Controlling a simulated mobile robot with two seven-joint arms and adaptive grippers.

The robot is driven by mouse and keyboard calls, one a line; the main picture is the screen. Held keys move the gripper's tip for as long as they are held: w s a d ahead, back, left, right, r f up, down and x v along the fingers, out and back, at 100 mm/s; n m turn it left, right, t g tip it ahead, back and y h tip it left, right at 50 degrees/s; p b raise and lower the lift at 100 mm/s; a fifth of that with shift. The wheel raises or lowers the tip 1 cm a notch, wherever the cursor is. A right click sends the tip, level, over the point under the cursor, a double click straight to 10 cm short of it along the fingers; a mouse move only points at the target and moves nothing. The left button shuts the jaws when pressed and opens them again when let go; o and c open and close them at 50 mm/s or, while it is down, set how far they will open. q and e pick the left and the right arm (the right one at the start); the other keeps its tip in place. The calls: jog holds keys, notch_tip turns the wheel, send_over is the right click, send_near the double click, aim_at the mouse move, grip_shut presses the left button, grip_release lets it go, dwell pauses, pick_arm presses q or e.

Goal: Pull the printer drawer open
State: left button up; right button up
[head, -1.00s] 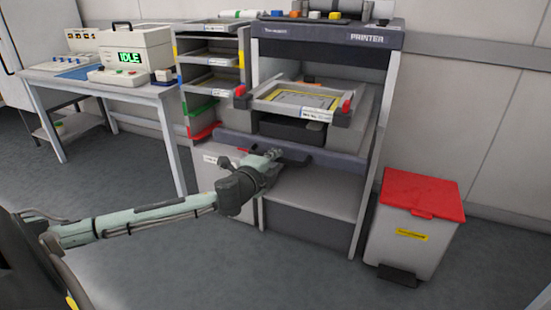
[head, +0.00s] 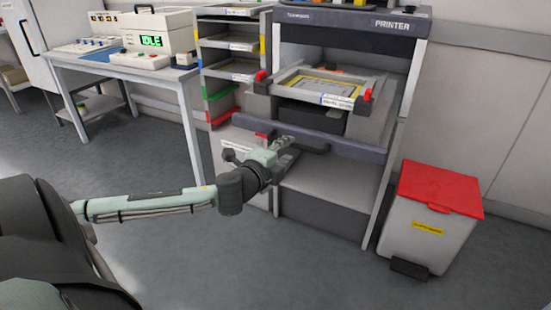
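The printer station (head: 352,22) stands at the centre right, with its name on the top edge. Its printer drawer (head: 352,147) has a long dark front bar below the tray, with a dark handle (head: 313,149) on it. The drawer looks shut or nearly so; I cannot tell exactly. My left gripper (head: 287,146) reaches in from the left, its fingertips at the left part of the handle. Whether the fingers are closed around the handle is too small to tell. My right gripper is not in view.
A tray (head: 287,83) with red end clips sits above the drawer. A shelf rack (head: 228,28) stands just left of the printer. A bin with a red lid (head: 437,187) stands at the right. A table (head: 165,82) is at the back left. The floor in front is clear.

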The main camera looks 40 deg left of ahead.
pick_arm(q)
jog(key=v, duration=0.6)
jog(key=shift+s, duration=0.25)
dwell(0.3)
jog(key=s+a+f+n+g+y, duration=0.1)
jog(key=s+a+f+n+g, duration=0.2)
jog(key=f, duration=0.7)
jog(key=s+a+f+n+g+y, duration=0.1)
jog(key=s+f+n+g, duration=0.3)
jog(key=f, duration=0.6)
jog(key=s+d+f+n+g+h, duration=0.2)
jog(key=s+d+f+n, duration=0.1)
jog(key=s+d+f, duration=0.3)
jog(key=s+d+f+n+g+h, duration=0.2)
jog(key=s+d+f, duration=0.3)
jog(key=d+f, duration=0.5)
notch_tip(320, 180, down, 4)
jog(key=shift+s+r+n+g+h, duration=0.15)
jog(key=shift+s+n+g+h, duration=0.2)
jog(key=shift+n+g, duration=0.35)
jog(key=shift+d, duration=0.15)
